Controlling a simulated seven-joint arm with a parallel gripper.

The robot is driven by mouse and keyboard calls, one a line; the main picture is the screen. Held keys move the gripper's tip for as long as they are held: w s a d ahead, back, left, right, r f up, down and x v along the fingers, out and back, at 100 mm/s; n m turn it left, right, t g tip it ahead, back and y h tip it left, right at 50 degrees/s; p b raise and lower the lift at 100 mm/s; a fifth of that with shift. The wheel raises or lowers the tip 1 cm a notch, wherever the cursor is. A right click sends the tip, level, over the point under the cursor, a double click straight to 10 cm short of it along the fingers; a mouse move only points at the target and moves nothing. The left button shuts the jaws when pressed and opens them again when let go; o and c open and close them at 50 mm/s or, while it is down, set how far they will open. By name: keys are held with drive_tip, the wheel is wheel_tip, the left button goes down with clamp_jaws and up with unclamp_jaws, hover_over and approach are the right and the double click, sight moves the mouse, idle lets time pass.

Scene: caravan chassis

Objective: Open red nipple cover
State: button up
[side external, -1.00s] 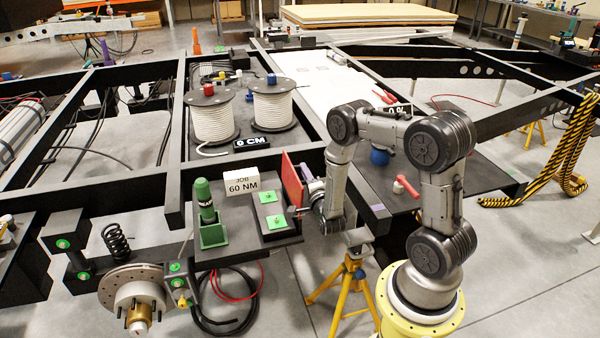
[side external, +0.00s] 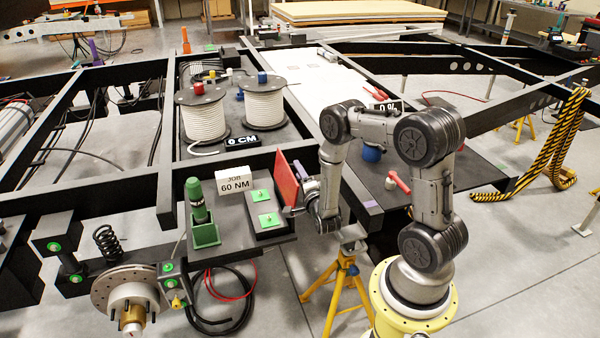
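The red nipple cover (side external: 287,179) is a flat red panel. It stands raised and steeply tilted along the right side of a dark box (side external: 272,233). On the box two green pads, the far one (side external: 260,196) and the near one (side external: 268,220), each carry a small fitting and lie uncovered. My gripper (side external: 302,188) is just right of the red cover, at or very near its right face. The fingertips are small and partly hidden behind the panel, so I cannot tell whether they touch or grip it.
A green bottle (side external: 198,205) in a green holder and a white "JOB 60 NM" sign (side external: 235,181) stand left of the box. A black chassis beam (side external: 360,196) runs close behind my wrist. A yellow stand (side external: 345,285) is below. Two cable spools (side external: 204,118) stand behind.

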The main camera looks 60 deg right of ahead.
drive_tip(key=shift+r, duration=0.1)
drive_tip(key=v, duration=1.3)
drive_tip(key=shift+s+a, duration=0.25)
drive_tip(key=shift+s, duration=0.05)
